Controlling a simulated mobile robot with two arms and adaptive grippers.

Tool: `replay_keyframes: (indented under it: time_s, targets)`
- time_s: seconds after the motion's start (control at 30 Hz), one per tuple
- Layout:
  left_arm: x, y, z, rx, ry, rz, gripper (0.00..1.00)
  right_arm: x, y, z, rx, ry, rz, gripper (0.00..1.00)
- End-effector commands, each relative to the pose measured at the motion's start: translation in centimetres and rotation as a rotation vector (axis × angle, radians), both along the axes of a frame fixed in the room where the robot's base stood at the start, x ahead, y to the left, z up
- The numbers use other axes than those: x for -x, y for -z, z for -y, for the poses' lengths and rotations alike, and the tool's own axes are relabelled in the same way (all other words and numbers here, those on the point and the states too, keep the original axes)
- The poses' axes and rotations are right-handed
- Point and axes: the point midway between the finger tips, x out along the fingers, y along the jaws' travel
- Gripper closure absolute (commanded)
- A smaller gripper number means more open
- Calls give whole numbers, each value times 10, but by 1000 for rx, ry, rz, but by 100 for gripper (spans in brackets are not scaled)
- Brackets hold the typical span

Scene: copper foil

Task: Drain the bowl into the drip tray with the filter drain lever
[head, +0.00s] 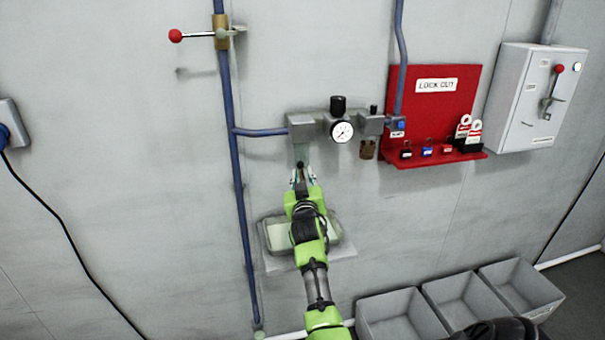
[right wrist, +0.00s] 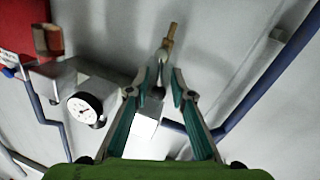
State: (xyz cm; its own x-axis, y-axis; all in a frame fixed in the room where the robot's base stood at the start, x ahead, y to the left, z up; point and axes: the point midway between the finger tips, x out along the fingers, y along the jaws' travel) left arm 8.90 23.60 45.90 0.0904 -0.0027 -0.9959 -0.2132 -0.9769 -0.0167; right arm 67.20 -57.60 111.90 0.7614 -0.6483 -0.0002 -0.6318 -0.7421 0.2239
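The filter (head: 300,127) is the grey block at the left end of the air unit on the wall. Its bowl (head: 301,154) hangs below, partly hidden by my right gripper (head: 302,174). The right gripper is just under the bowl, pointing up, its fingers a small gap apart. In the right wrist view the fingertips (right wrist: 169,66) stand close together near a small brass piece (right wrist: 171,38); I cannot tell whether it is the drain lever or whether they touch it. The drip tray (head: 263,238) is on the wall below, partly behind my green arm. My left gripper is out of view.
The pressure gauge (head: 342,132) and an amber bowl (head: 367,150) are right of the filter. A blue pipe (head: 238,190) runs down at the left, with a red-knobbed valve lever (head: 176,36) above. A red lockout board (head: 432,110) and grey bins (head: 400,318) are at the right.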

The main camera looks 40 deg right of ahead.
Motion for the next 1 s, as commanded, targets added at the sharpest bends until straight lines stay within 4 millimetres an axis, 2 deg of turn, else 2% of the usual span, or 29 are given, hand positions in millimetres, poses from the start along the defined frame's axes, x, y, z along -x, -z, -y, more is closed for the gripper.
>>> replay_keyframes:
  time_s: [0.4,0.43,0.5,0.77,1.0]
  targets:
    - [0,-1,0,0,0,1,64,-5,0,5,-1,0,0,78]
    - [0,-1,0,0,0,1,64,-5,0,5,-1,0,0,83]
    - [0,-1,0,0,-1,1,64,-5,0,5,-1,0,1,100]
    - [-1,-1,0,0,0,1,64,-5,1,4,1,-1,-1,100]
    - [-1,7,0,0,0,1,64,-6,3,3,52,-1,-28,100]
